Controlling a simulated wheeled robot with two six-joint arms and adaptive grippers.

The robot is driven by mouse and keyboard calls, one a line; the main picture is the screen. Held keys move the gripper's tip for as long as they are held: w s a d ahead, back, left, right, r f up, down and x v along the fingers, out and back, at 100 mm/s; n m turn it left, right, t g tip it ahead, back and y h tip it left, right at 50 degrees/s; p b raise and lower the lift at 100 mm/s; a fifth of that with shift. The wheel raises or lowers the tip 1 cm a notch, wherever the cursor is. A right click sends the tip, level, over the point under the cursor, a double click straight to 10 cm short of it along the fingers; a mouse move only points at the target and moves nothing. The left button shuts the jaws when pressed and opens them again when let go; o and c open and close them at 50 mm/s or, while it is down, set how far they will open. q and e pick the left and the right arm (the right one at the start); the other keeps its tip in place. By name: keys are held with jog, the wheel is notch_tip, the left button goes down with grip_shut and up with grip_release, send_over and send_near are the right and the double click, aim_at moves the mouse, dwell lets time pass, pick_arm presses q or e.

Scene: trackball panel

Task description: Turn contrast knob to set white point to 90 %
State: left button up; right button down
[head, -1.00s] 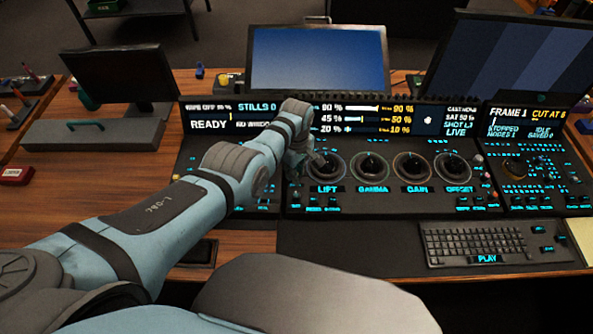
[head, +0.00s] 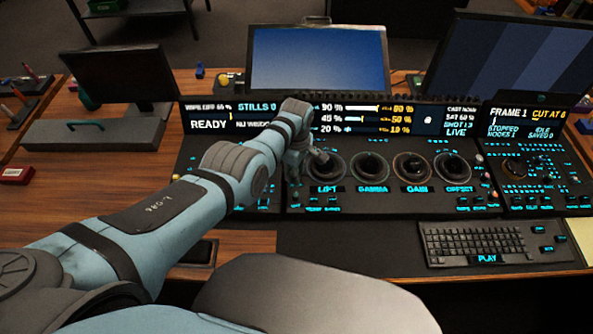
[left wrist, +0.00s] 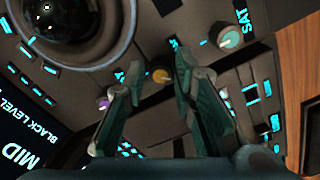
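In the left wrist view my left gripper (left wrist: 159,70) is open, its two fingers apart. In the head view the left gripper (head: 303,165) is down at the panel, left of the lift trackball, and mostly hidden by my arm. The level display (head: 365,119) shows 90 %, 45 % and 20 % in white, with small blurred yellow values beside them. My right gripper is not in view.
A pale green SAT knob (left wrist: 230,38) and a purplish knob (left wrist: 103,103) lie close to the fingers. A trackball (left wrist: 68,22) is at upper left. A keyboard (head: 475,243) lies at the front right. A grey case (head: 95,134) stands on the left.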

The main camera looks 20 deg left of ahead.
pick_arm(q)
jog(key=shift+o, duration=0.8)
jog(key=shift+r, duration=0.15)
jog(key=shift+r, duration=0.35)
notch_tip(320, 180, up, 11)
